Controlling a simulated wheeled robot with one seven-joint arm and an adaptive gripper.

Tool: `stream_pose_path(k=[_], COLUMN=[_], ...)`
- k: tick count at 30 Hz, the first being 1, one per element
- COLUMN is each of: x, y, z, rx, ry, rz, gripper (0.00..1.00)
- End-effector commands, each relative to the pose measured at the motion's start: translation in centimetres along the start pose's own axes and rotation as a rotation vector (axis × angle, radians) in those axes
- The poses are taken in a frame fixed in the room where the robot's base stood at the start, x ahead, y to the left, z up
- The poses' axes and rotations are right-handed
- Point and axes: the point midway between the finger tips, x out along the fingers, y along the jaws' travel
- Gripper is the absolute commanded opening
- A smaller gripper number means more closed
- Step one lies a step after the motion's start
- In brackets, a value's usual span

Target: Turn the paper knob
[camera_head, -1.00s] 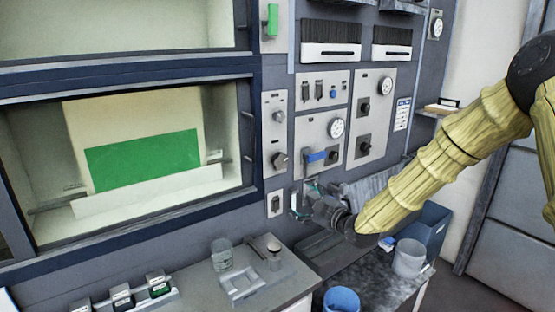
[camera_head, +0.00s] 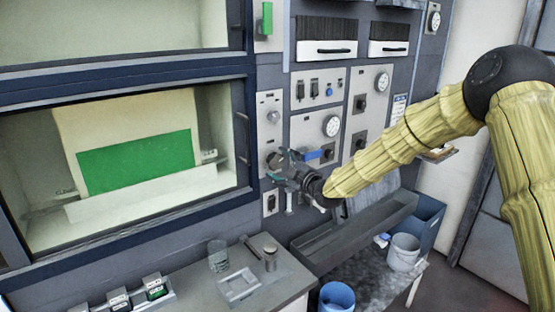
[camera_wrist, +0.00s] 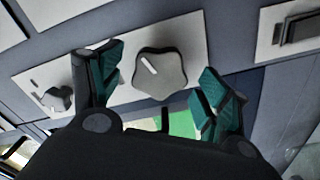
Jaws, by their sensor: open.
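A grey lobed knob (camera_wrist: 160,72) with a white pointer line sits on a light narrow panel in the wrist view. In the head view this knob (camera_head: 273,160) is the lower one on the panel right of the oven window, partly behind the fingers. No label is readable, so I cannot confirm that it is the paper knob. My gripper (camera_wrist: 163,82) is open, with one green-padded finger on each side of the knob. I cannot tell whether either finger touches it. In the head view my gripper (camera_head: 284,168) is close in front of the panel.
A smaller knob (camera_wrist: 57,98) is on the same panel, beyond the left finger. A switch plate (camera_wrist: 290,32) is at the right. In the head view, a gauge panel (camera_head: 318,135) stands beside the narrow panel. A grey counter (camera_head: 290,278) with a glass beaker (camera_head: 218,256) lies below.

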Motion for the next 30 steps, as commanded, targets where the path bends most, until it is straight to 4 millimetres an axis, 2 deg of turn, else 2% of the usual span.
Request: stream_pose_path(k=[6,17,20,25,30], x=[1.6,1.9,1.9,1.9,1.9], y=[0.1,0.1,0.1,0.1,0.1], z=[0.0,0.1,0.1,0.1,0.2], rx=[0.001,0.001,0.001,0.001,0.004], ry=[-0.001,-0.002,-0.002,-0.002,-0.002], rz=[0.001,0.001,0.002,0.002,0.002], gripper=[0.76,0.76,0.62,0.31,0.31])
